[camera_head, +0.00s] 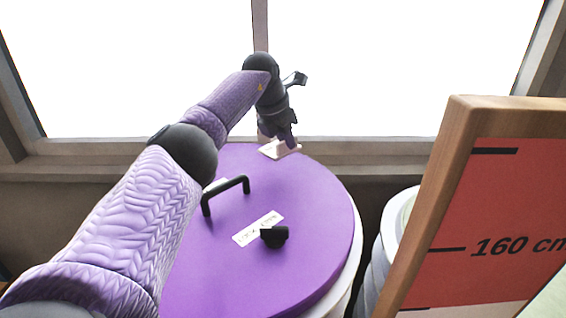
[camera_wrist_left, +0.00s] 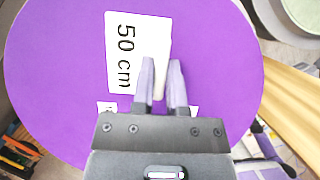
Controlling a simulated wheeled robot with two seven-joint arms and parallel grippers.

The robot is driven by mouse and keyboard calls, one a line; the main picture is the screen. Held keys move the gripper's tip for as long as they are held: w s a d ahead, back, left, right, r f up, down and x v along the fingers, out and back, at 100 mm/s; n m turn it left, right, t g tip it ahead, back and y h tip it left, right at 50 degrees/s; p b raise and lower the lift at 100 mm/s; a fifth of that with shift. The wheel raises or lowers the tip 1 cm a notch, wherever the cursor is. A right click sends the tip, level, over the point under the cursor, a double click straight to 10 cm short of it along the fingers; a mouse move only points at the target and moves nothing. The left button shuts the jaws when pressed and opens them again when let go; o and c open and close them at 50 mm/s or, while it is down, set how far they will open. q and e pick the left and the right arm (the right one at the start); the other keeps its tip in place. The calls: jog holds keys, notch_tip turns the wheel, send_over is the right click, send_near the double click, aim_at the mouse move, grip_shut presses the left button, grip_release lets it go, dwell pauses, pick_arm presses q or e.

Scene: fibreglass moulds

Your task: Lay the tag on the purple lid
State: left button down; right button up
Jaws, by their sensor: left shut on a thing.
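The purple lid (camera_head: 310,215) is a large round disc with a black bar handle (camera_head: 227,188) and a small black knob (camera_head: 275,236). My left gripper (camera_head: 285,146) is over the lid's far edge, shut on a white tag (camera_head: 272,150). In the left wrist view, the tag (camera_wrist_left: 124,50) reads "50 cm" and its edge is between the fingertips (camera_wrist_left: 162,70). The purple lid (camera_wrist_left: 60,70) fills most of that view behind the tag. I cannot tell whether the tag touches the lid or hangs just above it. My right gripper is not in view.
A white printed label (camera_head: 258,229) lies on the lid near the knob. A wood-framed red board (camera_head: 480,200) marked "160 cm" stands at the right. Pale round containers (camera_head: 385,250) stand between board and lid. A window ledge (camera_head: 380,160) runs behind.

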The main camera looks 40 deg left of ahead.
aim_at(282, 154)
pick_arm(q)
notch_tip(282, 154, down, 6)
jog(key=shift+s+d+r+p, duration=0.1)
jog(key=shift+r+p, duration=0.05)
jog(key=shift+p, duration=0.6)
jog(key=shift+f, duration=0.25)
jog(key=c, duration=0.7)
grip_release()
jog(key=shift+o, duration=0.2)
jog(key=shift+r, duration=0.1)
